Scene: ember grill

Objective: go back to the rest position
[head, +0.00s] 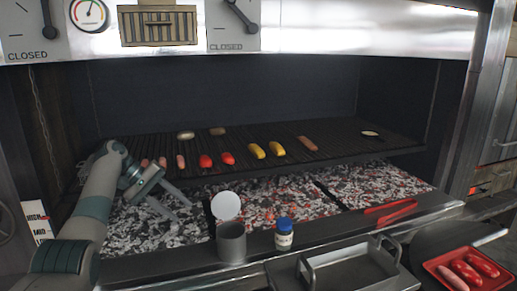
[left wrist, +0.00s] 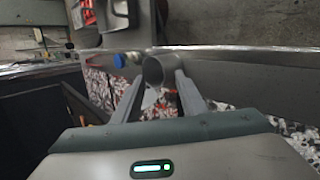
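My left gripper (head: 176,207) hangs over the left part of the coal bed, its two fingers spread apart with nothing between them. In the left wrist view the fingers (left wrist: 159,98) are also apart. A grey metal cup (left wrist: 154,72) shows beyond their tips there. In the head view the cup (head: 231,244) stands on the front ledge, to the right of the gripper and apart from it, with a pale round disc (head: 226,205) just above its rim. My right gripper is in neither view.
The dark grill grate (head: 345,147) holds pink sausages, red and yellow pieces and a brown one. Glowing coals (head: 270,201) lie below. A blue-capped jar (head: 284,238), red tongs (head: 392,212), a metal tray (head: 313,277) and a red tray (head: 437,265) with red sausages are at the front.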

